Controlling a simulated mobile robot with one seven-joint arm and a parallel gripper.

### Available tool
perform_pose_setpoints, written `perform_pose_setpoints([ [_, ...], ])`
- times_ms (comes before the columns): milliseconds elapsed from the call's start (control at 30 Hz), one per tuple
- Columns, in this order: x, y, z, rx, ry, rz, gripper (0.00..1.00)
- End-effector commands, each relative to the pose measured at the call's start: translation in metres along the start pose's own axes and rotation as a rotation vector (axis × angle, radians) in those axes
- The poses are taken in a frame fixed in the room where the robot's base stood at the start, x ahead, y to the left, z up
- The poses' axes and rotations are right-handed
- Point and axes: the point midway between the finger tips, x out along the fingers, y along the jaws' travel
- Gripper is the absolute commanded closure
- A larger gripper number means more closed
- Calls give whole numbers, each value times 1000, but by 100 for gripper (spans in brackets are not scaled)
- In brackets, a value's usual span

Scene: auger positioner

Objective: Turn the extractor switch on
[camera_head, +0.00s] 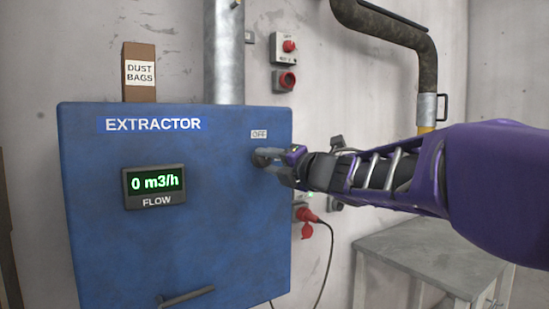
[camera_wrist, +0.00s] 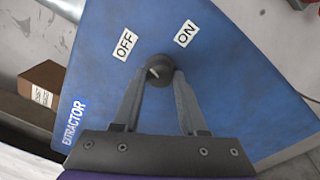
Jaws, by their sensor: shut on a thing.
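The blue extractor box (camera_head: 100,225) stands at the left in the head view, with its EXTRACTOR label and a display (camera_head: 154,187) reading 0 m3/h. The dark round switch knob (camera_wrist: 158,70) is on its front, below the OFF and ON labels in the wrist view. My gripper (camera_head: 268,158) reaches in from the right and is shut on the knob. In the wrist view, its two fingertips (camera_wrist: 160,74) are on either side of the knob. The OFF label (camera_head: 259,134) shows above the fingers; the ON label (camera_wrist: 186,34) shows only in the wrist view. The knob's pointing direction is unclear.
A brown dust bags box (camera_head: 139,85) stands on top of the extractor beside a grey pipe (camera_head: 224,60). A red plug (camera_head: 307,222) with a cable hangs below my arm. A grey table (camera_head: 430,255) is at lower right.

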Motion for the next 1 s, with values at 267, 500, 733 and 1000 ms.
perform_pose_setpoints([
  [267, -1, 1, 3, 265, -13, 6, 100],
  [500, -1, 1, 2, 492, -20, 13, 100],
  [733, 0, 1, 2, 711, -26, 21, 100],
  [1000, -1, 2, 2, 960, -35, 30, 100],
])
